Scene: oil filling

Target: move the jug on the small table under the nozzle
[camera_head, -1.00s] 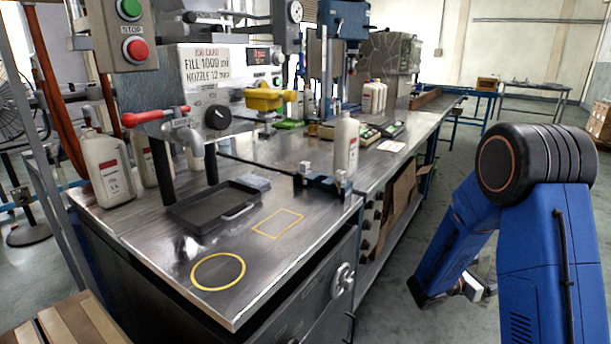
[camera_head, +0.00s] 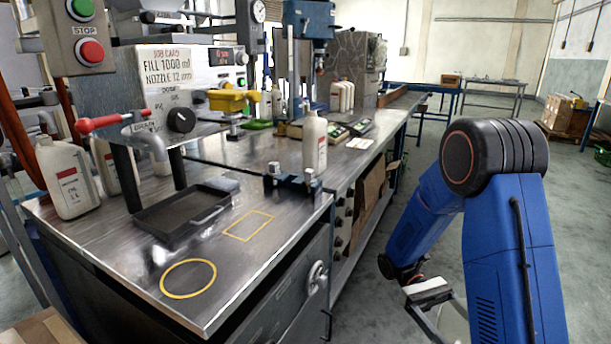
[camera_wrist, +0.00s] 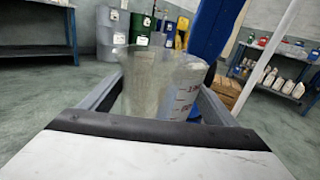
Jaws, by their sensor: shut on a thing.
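My gripper (camera_wrist: 158,88) is shut on the clear jug (camera_wrist: 186,98), which has red measuring marks and stands between the two grey fingers in the wrist view. In the head view my gripper (camera_head: 428,292) hangs low over the floor, right of and apart from the steel bench. There the jug is mostly hidden or cut off at the lower edge. I cannot tell what the jug contains.
A yellow circle (camera_head: 188,278) and yellow rectangle (camera_head: 250,226) mark the bench top. Open floor (camera_head: 365,300) lies between bench and arm.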

